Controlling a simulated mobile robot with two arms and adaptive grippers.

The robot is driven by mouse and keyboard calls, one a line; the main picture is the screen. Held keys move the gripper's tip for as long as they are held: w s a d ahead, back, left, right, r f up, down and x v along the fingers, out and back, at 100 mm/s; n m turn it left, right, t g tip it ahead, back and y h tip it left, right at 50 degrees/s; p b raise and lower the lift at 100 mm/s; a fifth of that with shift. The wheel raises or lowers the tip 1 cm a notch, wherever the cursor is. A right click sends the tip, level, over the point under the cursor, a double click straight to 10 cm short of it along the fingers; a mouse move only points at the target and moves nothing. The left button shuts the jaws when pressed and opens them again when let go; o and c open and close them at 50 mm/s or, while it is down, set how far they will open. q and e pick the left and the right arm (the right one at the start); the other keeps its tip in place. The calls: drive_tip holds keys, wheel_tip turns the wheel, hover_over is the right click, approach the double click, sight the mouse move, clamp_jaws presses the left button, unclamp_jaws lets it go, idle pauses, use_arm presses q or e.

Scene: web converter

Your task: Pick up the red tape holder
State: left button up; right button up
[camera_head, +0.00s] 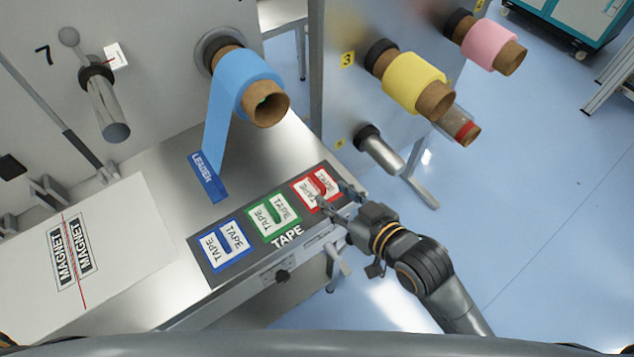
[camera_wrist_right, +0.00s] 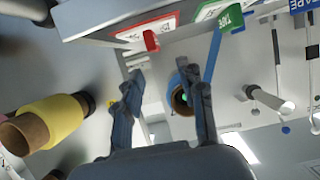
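The red tape holder (camera_head: 309,194) lies at the right end of the dark tape mat (camera_head: 204,258), with the green tape holder (camera_head: 266,226) and blue tape holder (camera_head: 213,262) to its left. My right gripper (camera_head: 337,199) is at the right end of the mat, its fingers beside the red holder in the head view. In the right wrist view the fingers (camera_wrist_right: 163,85) are spread with nothing between them. The red holder (camera_wrist_right: 151,40) and green holder (camera_wrist_right: 214,11) show above them, at the shelf edge. Contact with the red holder cannot be told. My left gripper is not in view.
A blue roll (camera_head: 246,82) hangs over the shelf, its web reaching the leader label (camera_head: 208,176). Yellow (camera_head: 409,82) and pink (camera_head: 486,45) rolls stick out behind. A bare metal spindle (camera_head: 379,151) juts near my gripper. A magnet box (camera_head: 130,215) stands left.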

sight(318, 182)
drive_tip(key=x, duration=0.3)
drive_tip(key=shift+w+a+f, duration=0.1)
drive_tip(key=shift+w, duration=0.15)
drive_tip(key=shift+w+a+f+p, duration=0.15)
drive_tip(key=shift+w+f+p, duration=0.05)
drive_tip(key=shift+w+p, duration=0.2)
drive_tip(key=x, duration=0.4)
drive_tip(key=shift+w+f+p, duration=0.15)
drive_tip(key=shift+f+p, duration=0.2)
drive_tip(key=shift+p, duration=0.05)
clamp_jaws()
